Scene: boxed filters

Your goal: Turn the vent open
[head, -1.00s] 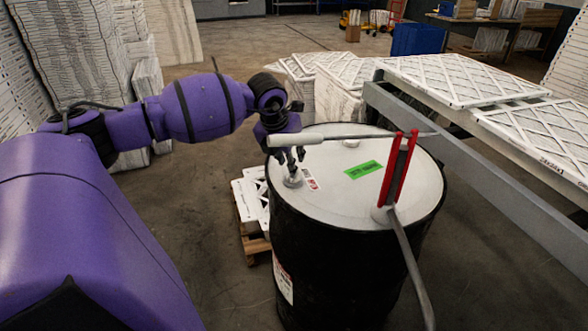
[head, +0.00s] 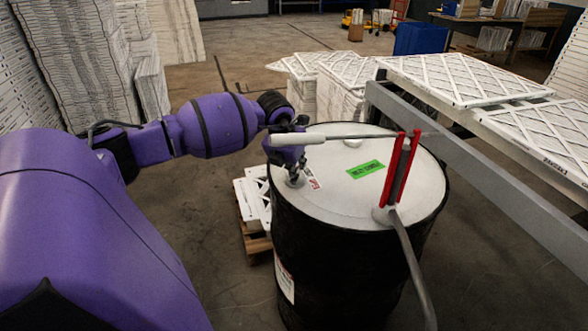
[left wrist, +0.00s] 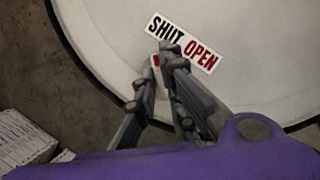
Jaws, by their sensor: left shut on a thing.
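A black drum (head: 345,260) with a white lid (head: 340,205) stands in the middle of the head view. The vent (head: 295,180) is a small fitting on the lid's left side, beside a SHUT/OPEN label (head: 313,184). The label (left wrist: 184,42) is clear in the left wrist view, where a small red mark (left wrist: 156,60) shows at the fingertips, near the T of SHUT. My left gripper (head: 295,174) points down at the lid and is shut on the vent; its fingers (left wrist: 162,75) hide most of the vent. My right gripper is not in view.
A pump with a red bracket (head: 402,168), a long white-gripped handle (head: 296,139) and a hose (head: 412,270) stands on the lid; the handle passes just above my left gripper. A grey rail (head: 470,145) and filter panels (head: 465,80) are at right.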

